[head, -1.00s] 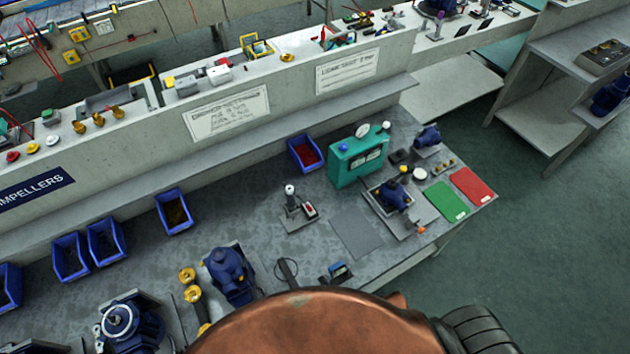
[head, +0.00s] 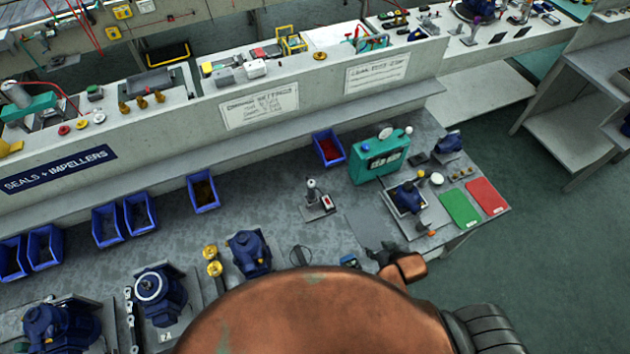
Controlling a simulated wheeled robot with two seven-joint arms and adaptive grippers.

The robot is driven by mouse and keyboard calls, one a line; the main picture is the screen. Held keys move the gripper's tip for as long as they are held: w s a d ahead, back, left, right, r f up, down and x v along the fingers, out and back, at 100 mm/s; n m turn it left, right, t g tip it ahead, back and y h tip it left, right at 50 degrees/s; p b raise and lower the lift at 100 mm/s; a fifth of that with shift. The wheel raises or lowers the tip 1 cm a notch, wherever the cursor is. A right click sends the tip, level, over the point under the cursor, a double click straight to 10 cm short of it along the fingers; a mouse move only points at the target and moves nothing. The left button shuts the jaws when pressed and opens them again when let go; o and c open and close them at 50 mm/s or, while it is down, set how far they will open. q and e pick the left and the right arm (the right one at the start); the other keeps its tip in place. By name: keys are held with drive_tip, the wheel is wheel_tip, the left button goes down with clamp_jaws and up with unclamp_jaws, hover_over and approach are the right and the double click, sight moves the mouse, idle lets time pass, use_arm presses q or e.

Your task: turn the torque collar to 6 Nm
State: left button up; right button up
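I cannot make out the torque collar or its scale for certain at this size. A small upright tool with a pale round top (head: 311,184) stands on a grey base beside a red-marked block on the bench; I cannot tell whether it carries the collar. My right gripper (head: 381,254), small and dark, shows past my copper-coloured arm at the bench's front edge, below the grey mat. It is apart from the upright tool, and its fingers are too small and dark to read. My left gripper is not in view.
A teal case (head: 380,158) stands at the back of the bench. A blue pump (head: 407,198), a green mat (head: 459,207) and a red mat (head: 486,195) lie to the right. The grey mat (head: 368,225) is bare. Blue bins (head: 203,194) line the back edge.

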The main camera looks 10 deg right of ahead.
drive_tip(key=w+a+r+n+t+y, duration=0.25)
drive_tip(key=w+a+t, duration=0.25)
drive_tip(key=w+a, duration=0.6)
drive_tip(key=n+t+y+p, duration=0.1)
drive_tip(key=t+y+p, duration=0.1)
drive_tip(key=t+y, duration=0.3)
approach(314, 185)
drive_tip(key=x, duration=1.1)
drive_tip(key=shift+w+a+p, duration=0.2)
drive_tip(key=shift+p, duration=0.15)
drive_tip(key=shift+c, duration=0.2)
clamp_jaws()
